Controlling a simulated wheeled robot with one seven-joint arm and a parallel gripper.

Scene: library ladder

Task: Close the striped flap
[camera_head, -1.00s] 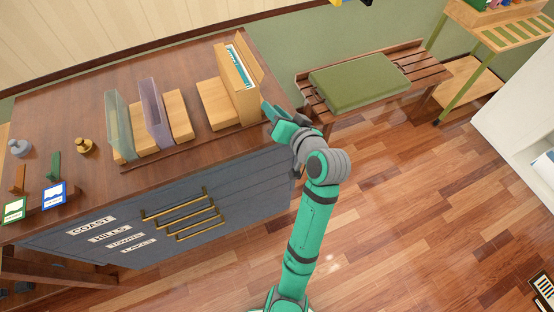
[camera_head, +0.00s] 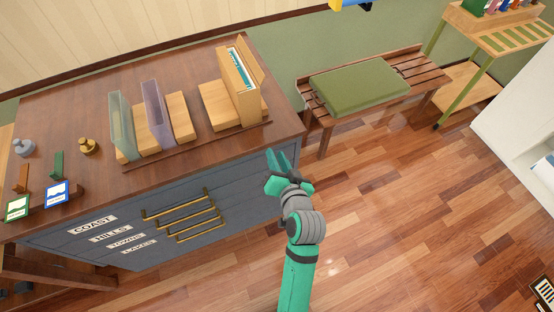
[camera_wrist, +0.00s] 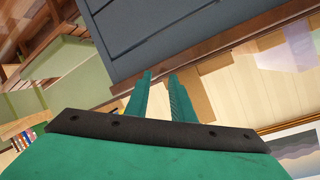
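A wooden panel with green stripes, the striped flap (camera_head: 508,36), shows at the upper right in the head view. It lies about level on the front of a wooden stand with green legs. My gripper (camera_head: 277,160) is far from it, beside the right front corner of the dark cabinet. In the wrist view my gripper (camera_wrist: 160,98) has its two teal fingers apart with nothing between them. The flap's hinge is too small to make out.
The wooden cabinet (camera_head: 75,105) carries a wooden box (camera_head: 238,88), clear and purple dividers and small stands. A bench (camera_head: 420,66) with a green cushion (camera_head: 360,86) stands between it and the striped stand. A white unit (camera_head: 520,110) is at right.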

